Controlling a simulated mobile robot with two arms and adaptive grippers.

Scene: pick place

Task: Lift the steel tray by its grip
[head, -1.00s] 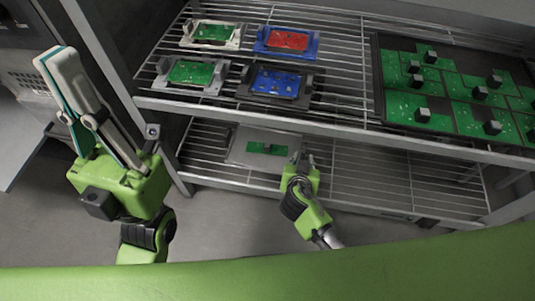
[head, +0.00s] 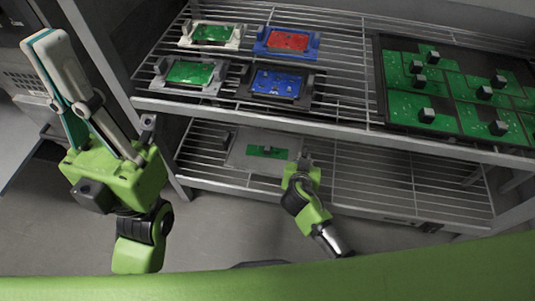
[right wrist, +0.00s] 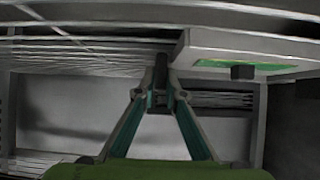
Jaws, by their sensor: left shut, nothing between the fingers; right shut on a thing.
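The steel tray (head: 239,158) is a flat grey plate with a small green board on it, at the lower shelf in the head view. In the right wrist view its pale edge (right wrist: 240,40) shows at upper right. My right gripper (head: 303,162) is at the tray's right end. Its fingers (right wrist: 162,85) are closed on the tray's dark grip (right wrist: 161,70) in the right wrist view. I cannot tell whether the tray is clear of the shelf wires. My left gripper (head: 45,40) is shut and empty, raised at the left, away from the tray.
The wire upper shelf (head: 340,85) is close above the tray. It holds several small fixtures with green, red and blue boards (head: 275,83), and a dark tray of green boards (head: 450,100) at right. The lower shelf (head: 390,180) is clear right of the tray.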

